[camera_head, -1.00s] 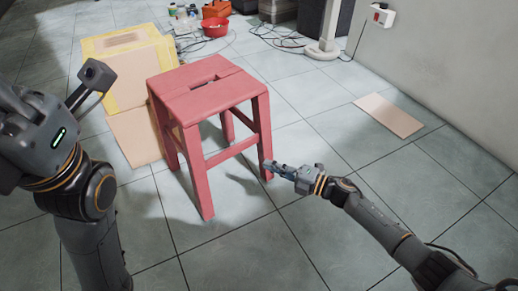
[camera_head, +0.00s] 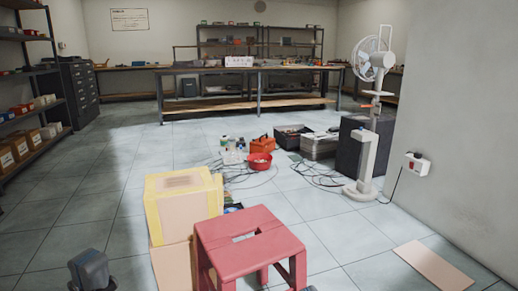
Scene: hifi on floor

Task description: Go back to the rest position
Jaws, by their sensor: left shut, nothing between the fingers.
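My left gripper (camera_head: 90,270) shows as a dark grey shape at the bottom left edge of the head view. It is shut and empty, apart from the stool and to its left. Most of my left arm is below the picture. Only a tiny grey tip, probably of my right gripper (camera_head: 309,288), shows at the bottom edge by the stool's right leg. Its fingers cannot be made out.
A red stool (camera_head: 247,246) stands close in front, cut off below. A white fan (camera_head: 372,115) stands right. A flat board (camera_head: 432,265) lies near the wall. Open floor lies left.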

